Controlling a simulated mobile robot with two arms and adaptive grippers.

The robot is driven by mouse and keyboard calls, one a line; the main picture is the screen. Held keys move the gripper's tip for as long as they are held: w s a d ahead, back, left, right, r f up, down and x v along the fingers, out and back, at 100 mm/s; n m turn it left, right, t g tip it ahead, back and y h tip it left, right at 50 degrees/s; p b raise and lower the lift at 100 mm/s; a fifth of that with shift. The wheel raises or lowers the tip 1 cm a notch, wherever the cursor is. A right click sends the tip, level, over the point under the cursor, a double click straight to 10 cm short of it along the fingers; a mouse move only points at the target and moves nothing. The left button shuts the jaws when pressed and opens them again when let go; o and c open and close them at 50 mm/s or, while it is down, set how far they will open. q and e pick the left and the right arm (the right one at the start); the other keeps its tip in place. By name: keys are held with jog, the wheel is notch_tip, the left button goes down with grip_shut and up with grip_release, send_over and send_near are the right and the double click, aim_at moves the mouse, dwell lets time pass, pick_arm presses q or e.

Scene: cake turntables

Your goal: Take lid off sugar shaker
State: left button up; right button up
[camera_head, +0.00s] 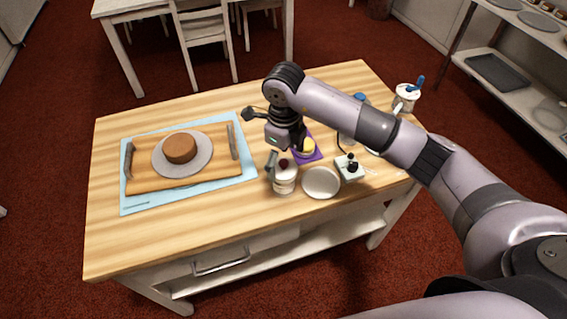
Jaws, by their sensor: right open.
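A small white jar (285,181) with a dark red top (283,164) stands upright near the middle of the table; it looks like the sugar shaker, with its lid on. My right gripper (284,153) comes in from the right and points down, just behind and above the jar. It is open, and nothing shows between its fingers. One finger hangs close to the jar's left side; I cannot tell whether it touches. The gripper partly hides the area behind the jar. My left gripper is not in view.
A white round plate (321,183) and a small white box with black knobs (350,168) sit right of the jar. A yellow item (307,147) lies on a purple mat (314,156) behind. A wooden board (144,184) with a cake (180,148) is at left. The front tabletop is clear.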

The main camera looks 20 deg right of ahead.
aim_at(286, 170)
jog(key=shift+f, duration=1.25)
jog(key=shift+c, duration=0.6)
jog(key=c, duration=0.8)
